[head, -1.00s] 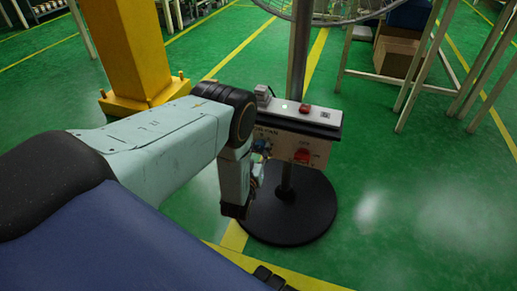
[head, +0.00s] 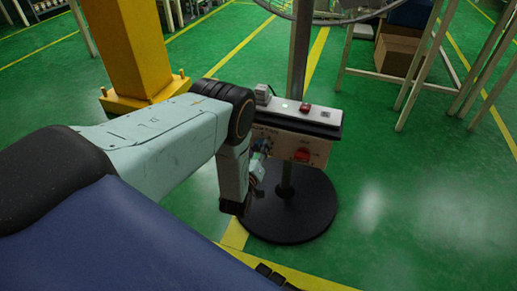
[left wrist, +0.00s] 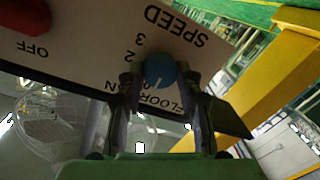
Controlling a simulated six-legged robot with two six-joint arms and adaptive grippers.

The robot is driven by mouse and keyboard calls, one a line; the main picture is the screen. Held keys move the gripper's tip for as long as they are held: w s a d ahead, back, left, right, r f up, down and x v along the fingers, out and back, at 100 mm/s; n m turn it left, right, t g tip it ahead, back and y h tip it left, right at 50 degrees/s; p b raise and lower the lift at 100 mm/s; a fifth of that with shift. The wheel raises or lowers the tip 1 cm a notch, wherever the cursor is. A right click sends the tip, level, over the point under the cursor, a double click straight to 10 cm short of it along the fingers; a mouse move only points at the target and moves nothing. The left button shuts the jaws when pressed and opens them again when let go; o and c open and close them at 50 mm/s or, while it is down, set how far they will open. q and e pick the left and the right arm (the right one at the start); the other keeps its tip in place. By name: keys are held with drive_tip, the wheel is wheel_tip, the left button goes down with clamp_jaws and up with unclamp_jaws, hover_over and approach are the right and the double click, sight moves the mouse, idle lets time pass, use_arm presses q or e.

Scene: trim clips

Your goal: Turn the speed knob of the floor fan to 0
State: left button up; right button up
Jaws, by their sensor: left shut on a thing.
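The floor fan's control box (head: 312,145) has a pale, slightly tilted front panel on the fan's pole. In the left wrist view the panel (left wrist: 100,45) appears upside down, with SPEED, 3, 2, OFF and part of FLOOR FAN readable. The blue speed knob (left wrist: 160,68) sits between the fingertips of my left gripper (left wrist: 158,76), which is shut on it. A pale pointer mark on the knob points down and slightly left in that view. Other speed numbers are hidden. In the head view my left gripper (head: 262,152) is at the panel's left part, and the knob is mostly hidden.
A red switch (head: 302,154) is right of the gripper on the panel. A red button (head: 305,107) is on the box top. The fan's pole (head: 299,50) rises behind from a round black base (head: 313,215). A yellow pillar (head: 134,50) stands left. Green floor is open at right.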

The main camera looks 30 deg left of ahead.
use_arm(q)
drive_tip(key=shift+s+f, duration=0.1)
drive_tip(key=o, duration=1.1)
drive_tip(key=shift+o, duration=0.2)
drive_tip(key=v, duration=1.1)
drive_tip(key=shift+s+d, duration=0.15)
drive_tip(key=shift+s, duration=0.25)
